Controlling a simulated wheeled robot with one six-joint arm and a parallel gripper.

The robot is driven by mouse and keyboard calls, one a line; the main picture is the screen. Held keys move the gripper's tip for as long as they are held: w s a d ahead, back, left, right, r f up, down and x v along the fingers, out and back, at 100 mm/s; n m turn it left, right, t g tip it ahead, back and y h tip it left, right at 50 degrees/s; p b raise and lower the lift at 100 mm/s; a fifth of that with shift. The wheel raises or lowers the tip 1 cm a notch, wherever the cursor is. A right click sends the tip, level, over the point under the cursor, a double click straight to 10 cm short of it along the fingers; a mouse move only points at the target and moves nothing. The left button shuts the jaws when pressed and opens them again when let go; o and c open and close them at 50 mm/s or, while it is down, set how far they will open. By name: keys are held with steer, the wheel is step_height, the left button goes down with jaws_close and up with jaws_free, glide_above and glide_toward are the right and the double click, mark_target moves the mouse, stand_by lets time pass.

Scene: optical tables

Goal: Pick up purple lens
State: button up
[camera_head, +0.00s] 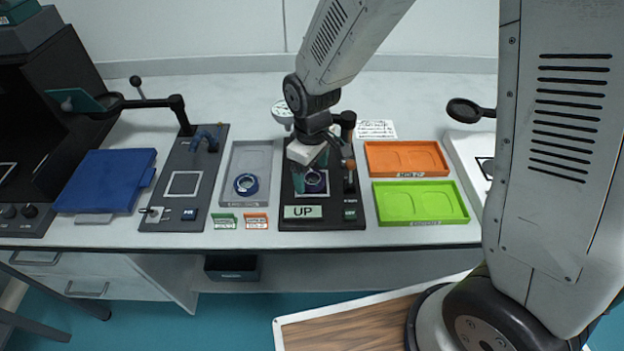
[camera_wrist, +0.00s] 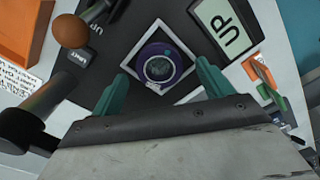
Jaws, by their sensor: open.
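The purple lens (camera_wrist: 160,68), a round purple ring with a dark centre, sits inside a white square outline on the black fixture beside the UP display. In the head view the purple lens (camera_head: 315,182) is partly hidden by my gripper. My gripper (camera_wrist: 163,70) is open, its teal fingers on either side of the lens in the wrist picture. In the head view my gripper (camera_head: 313,165) is over the black fixture (camera_head: 348,221). I cannot tell how far above the lens the fingertips are.
An upright post with an orange-brown knob (camera_wrist: 71,31) stands close to the lens. The UP display (camera_wrist: 226,28) is on its other side. A grey tray (camera_head: 251,214) with a blue ring (camera_head: 246,184) is to the left; orange (camera_head: 405,173) and green (camera_head: 420,219) trays are to the right.

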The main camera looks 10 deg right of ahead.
steer(key=shift+f, duration=0.65)
steer(key=c, duration=1.2)
steer(key=shift+o, duration=0.2)
steer(key=shift+r, duration=0.1)
